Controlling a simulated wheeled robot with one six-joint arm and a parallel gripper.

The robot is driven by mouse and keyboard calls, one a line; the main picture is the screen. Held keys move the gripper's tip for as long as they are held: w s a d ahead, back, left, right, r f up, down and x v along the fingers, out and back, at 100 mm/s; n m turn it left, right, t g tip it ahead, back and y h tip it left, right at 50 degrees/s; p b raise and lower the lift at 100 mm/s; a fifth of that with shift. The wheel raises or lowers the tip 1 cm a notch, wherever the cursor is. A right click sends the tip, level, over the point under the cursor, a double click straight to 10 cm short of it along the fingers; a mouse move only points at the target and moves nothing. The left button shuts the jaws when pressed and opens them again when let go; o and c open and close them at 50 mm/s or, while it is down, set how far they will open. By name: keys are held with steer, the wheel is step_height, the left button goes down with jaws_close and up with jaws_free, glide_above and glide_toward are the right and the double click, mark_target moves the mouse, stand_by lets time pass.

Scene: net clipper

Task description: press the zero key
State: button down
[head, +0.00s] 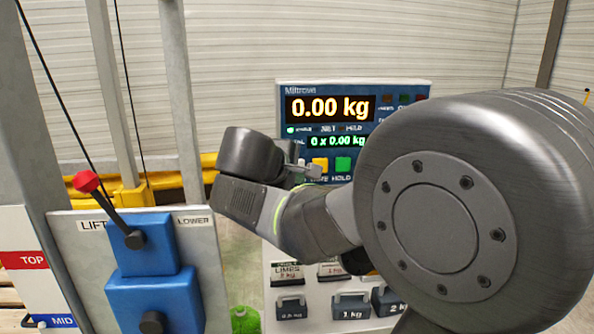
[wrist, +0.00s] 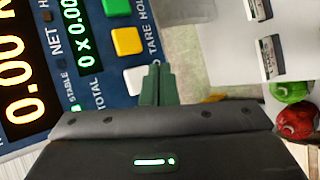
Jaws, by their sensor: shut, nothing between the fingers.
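The blue scale panel (head: 388,122) faces me and its main display (head: 330,107) reads 0.00 kg. In the wrist view the white key (wrist: 137,80), in line with the yellow tare key (wrist: 127,41) and the green hold key (wrist: 117,7), appears to be the zero key. Its own label is mostly hidden by my gripper. My gripper (wrist: 157,70) is shut and empty, its fingertips beside the white key's edge. I cannot tell whether they touch it. In the head view my gripper (head: 313,172) covers the white key's place, left of the yellow key (head: 320,165).
A lift lever with a red knob (head: 86,181) stands at the left on a blue mount. Weights (head: 350,305) sit on a light stand below the panel. Green (wrist: 288,91) and red (wrist: 297,121) round things lie at the wrist view's right.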

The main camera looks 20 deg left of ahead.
steer(key=shift+s+d, duration=0.3)
steer(key=shift+s, duration=0.2)
steer(key=shift+s+d, duration=0.25)
steer(key=shift+s, duration=0.2)
steer(key=shift+w, duration=0.1)
steer(key=shift+s+d, duration=0.5)
steer(key=shift+s, duration=0.35)
steer(key=shift+s+d, duration=0.5)
steer(key=shift+s, duration=0.35)
